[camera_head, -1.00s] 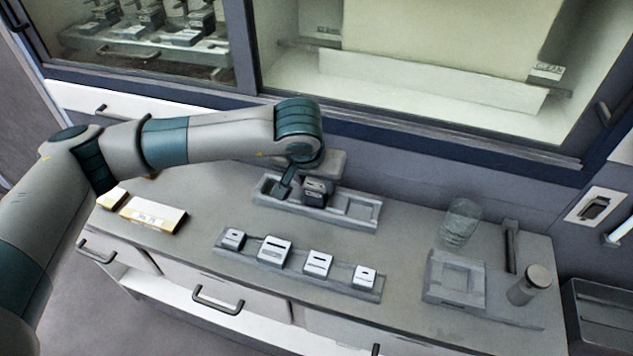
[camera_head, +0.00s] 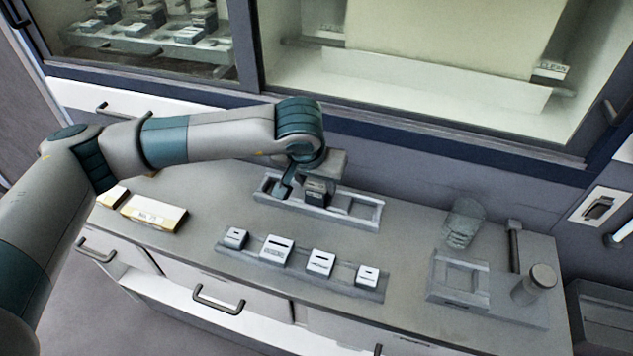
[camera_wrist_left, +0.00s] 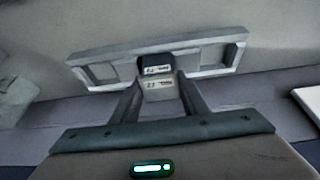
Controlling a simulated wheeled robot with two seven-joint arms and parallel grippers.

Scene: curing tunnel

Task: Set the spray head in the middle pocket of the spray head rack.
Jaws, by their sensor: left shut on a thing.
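The spray head rack (camera_head: 364,221) is a long grey tray at the back of the counter; it also shows in the left wrist view (camera_wrist_left: 190,44). My left gripper (camera_head: 303,183) is shut on the spray head (camera_head: 316,192), a small dark and grey block with a pale label. In the left wrist view, the spray head (camera_wrist_left: 157,66) sits between the two fingers (camera_wrist_left: 157,92) of the gripper, over the rack's middle pocket. The left and right pockets show empty. I cannot tell whether the spray head touches the pocket floor. My right gripper is not in view.
In front stands a second grey rack (camera_head: 228,249) with several white blocks. A yellow-white box (camera_head: 153,213) lies at left. A glazed cabinet wall stands behind.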

